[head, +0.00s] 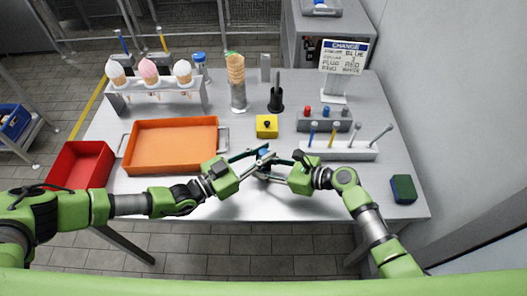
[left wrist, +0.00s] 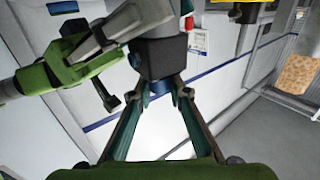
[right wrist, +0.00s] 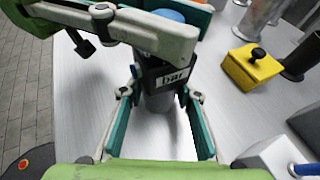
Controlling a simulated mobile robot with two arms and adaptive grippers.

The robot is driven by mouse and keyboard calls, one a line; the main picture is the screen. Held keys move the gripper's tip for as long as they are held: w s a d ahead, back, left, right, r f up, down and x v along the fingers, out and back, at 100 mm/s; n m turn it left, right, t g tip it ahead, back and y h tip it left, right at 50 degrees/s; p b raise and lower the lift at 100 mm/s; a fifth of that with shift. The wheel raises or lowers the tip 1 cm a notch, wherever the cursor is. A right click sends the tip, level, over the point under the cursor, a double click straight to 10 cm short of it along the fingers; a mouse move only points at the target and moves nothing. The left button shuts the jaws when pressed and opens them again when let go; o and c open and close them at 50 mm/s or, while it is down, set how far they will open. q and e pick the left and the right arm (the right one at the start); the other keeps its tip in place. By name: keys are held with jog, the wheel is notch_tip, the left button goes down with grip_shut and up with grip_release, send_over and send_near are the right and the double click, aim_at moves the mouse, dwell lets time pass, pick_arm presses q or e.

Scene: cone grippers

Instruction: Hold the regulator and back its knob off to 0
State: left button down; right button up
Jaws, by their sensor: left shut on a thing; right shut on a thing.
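The regulator has a dark block (right wrist: 155,78) with a "bar" label, a grey cylinder (right wrist: 160,102) below it and a blue knob (right wrist: 168,15) on top. My right gripper (head: 274,168) is shut on the grey body under the block. My left gripper (head: 262,157) comes from the opposite side and is shut at the knob, which its fingers partly cover. The dial reading cannot be seen.
A yellow box (head: 262,132) with a black knob lies just behind. An orange tray (head: 172,168) is to the left, a white rack (head: 310,150) to the right. A sign (head: 344,57), a cone rack (head: 150,84) and a cone stack (head: 236,72) stand farther back.

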pick_arm(q)
jog(key=shift+s+d+r, duration=0.1)
jog(key=shift+d+r, duration=0.1)
jog(key=shift+d, duration=0.05)
jog(key=c, duration=1.9)
grip_release()
jog(key=shift+a+f, duration=0.1)
jog(key=shift+a, duration=0.05)
jog(key=shift+a, duration=0.1)
jog(key=v, duration=1.1)
jog(key=shift+s+a, duration=0.2)
jog(key=shift+a, duration=0.1)
